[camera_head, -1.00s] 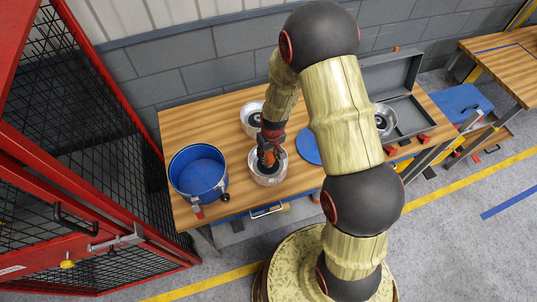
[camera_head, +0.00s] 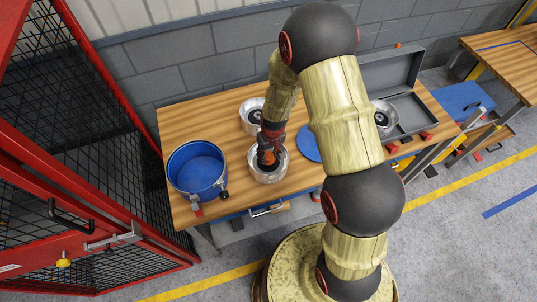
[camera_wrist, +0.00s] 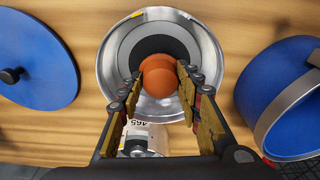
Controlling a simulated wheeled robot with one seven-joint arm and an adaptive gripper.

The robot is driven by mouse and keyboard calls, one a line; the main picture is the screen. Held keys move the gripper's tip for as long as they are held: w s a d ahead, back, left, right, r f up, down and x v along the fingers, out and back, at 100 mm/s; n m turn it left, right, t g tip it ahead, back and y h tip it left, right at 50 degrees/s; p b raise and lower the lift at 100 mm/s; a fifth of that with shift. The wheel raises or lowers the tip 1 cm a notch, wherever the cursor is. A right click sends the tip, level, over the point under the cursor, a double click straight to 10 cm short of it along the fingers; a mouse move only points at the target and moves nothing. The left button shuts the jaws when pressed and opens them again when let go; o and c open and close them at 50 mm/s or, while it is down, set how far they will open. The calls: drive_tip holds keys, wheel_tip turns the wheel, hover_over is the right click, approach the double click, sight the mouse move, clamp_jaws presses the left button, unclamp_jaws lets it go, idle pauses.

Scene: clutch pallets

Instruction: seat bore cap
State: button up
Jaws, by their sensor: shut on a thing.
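My gripper (camera_wrist: 158,84) is shut on an orange, rounded bore cap (camera_wrist: 160,72). The cap is over the dark centre of a round silver metal housing (camera_wrist: 205,50), which has a grey ring and a dark disc (camera_wrist: 158,43) inside. In the head view my gripper (camera_head: 268,158) points down into this housing (camera_head: 281,176) near the table's front edge. The fingers and the cap hide the bore, so I cannot tell whether the cap touches it. A white label with print (camera_wrist: 140,130) shows below the housing, between my fingers.
A blue bin (camera_head: 198,168) stands left of the housing on the wooden table (camera_head: 190,120). A second silver housing (camera_head: 248,112) is behind. A blue lid (camera_head: 308,145) lies to the right. An open grey case (camera_head: 405,112) and another silver housing (camera_head: 386,122) are farther right. A red cage stands left.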

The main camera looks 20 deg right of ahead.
drive_tip(key=shift+f+b, duration=0.35)
drive_tip(key=shift+f, duration=0.1)
idle(0.3)
drive_tip(key=o, duration=0.9)
drive_tip(key=shift+o, duration=0.2)
drive_tip(key=o, duration=0.4)
drive_tip(key=shift+r+p, duration=2.15)
drive_tip(key=shift+r, duration=1.4)
